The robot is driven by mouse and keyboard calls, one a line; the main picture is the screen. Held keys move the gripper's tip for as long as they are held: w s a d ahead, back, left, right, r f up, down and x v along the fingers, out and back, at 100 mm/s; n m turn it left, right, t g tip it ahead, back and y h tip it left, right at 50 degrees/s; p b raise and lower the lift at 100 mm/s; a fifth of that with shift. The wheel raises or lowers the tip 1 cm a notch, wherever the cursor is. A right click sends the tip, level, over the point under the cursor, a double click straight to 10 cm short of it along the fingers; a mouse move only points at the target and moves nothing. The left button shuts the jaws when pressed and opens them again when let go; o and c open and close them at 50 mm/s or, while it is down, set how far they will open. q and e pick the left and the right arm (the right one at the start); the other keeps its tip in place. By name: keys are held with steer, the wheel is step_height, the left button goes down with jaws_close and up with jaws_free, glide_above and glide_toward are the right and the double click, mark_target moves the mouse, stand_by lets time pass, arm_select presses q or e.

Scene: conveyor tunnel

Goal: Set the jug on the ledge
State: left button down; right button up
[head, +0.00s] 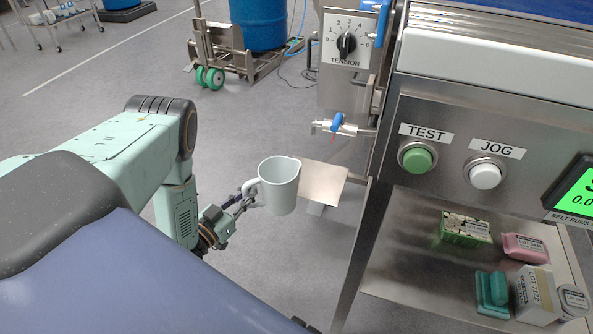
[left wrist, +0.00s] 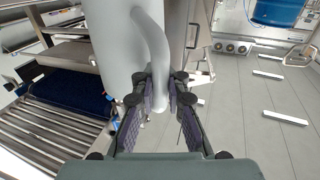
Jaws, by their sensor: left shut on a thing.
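The pale grey-white jug (head: 280,187) is upright, with its handle toward the left. My left gripper (head: 246,198) is shut on the jug's handle. In the left wrist view the jug (left wrist: 112,45) fills the top middle and its handle (left wrist: 158,55) runs down between the fingers. The ledge (head: 324,181) is a small bare metal plate on the side of the machine, just right of the jug. The jug overlaps the ledge's left edge in the head view; I cannot tell whether they touch. My right gripper is not in view.
A valve with a blue handle (head: 337,123) is above the ledge, under the tension dial (head: 345,45). The machine panel with TEST and JOG buttons (head: 418,158) stands to the right. A lower shelf (head: 410,285) holds several small items. The floor to the left is open.

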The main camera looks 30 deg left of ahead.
mark_target(272, 172)
arm_select(q)
steer(key=w+b, duration=0.1)
steer(key=w, duration=0.2)
steer(key=w+b, duration=0.1)
steer(key=w, duration=0.3)
steer(key=w+b, duration=0.1)
steer(key=w, duration=0.2)
steer(key=shift+w+d, duration=0.25)
steer(key=shift+d, duration=0.1)
steer(key=shift+w+b, duration=0.35)
steer(key=shift+w, duration=0.45)
steer(key=w+b, duration=0.1)
steer(key=w+f+b, duration=0.1)
steer(key=w, duration=0.1)
steer(key=shift+d+f, duration=0.1)
steer(key=shift+f, duration=0.2)
steer(key=shift+r, duration=0.1)
steer(key=c, duration=1.4)
jaws_free()
steer(key=shift+o, duration=0.2)
